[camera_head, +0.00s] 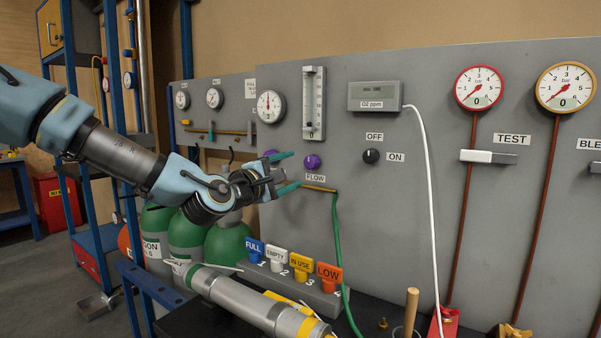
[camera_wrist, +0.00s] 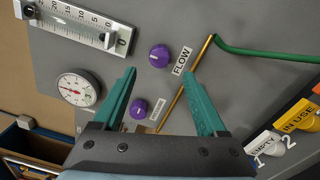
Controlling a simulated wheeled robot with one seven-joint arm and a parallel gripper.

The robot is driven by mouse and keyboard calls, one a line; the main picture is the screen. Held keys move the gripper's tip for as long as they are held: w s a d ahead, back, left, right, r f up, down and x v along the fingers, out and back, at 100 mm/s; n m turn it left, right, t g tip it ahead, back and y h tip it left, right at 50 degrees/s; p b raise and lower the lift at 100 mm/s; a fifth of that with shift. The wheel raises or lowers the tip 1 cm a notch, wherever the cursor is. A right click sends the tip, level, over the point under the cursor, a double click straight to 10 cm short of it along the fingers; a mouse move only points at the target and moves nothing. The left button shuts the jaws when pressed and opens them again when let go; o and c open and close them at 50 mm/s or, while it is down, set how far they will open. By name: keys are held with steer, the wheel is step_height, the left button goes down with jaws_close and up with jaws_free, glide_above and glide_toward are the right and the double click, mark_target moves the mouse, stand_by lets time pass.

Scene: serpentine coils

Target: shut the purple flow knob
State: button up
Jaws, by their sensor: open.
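The purple flow knob (camera_head: 312,161) is on the grey panel, just above the FLOW label (camera_head: 315,178) and below a flow tube. In the wrist view the knob (camera_wrist: 160,56) lies just beyond the fingertips, beside the word FLOW. A second purple knob (camera_wrist: 138,109) shows between the fingers in the wrist view. Its small label is unreadable. In the head view this second knob (camera_head: 270,153) is partly hidden by my gripper. My gripper (camera_head: 293,169) is open and empty, left of the flow knob and apart from it, with its teal fingers pointing right.
A brass outlet (camera_head: 319,188) with a green hose (camera_head: 338,255) sits below the FLOW label. A black OFF/ON knob (camera_head: 371,156) is to the right. A round gauge (camera_head: 270,106) is upper left.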

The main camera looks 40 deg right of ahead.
steer(key=shift+v, duration=1.95)
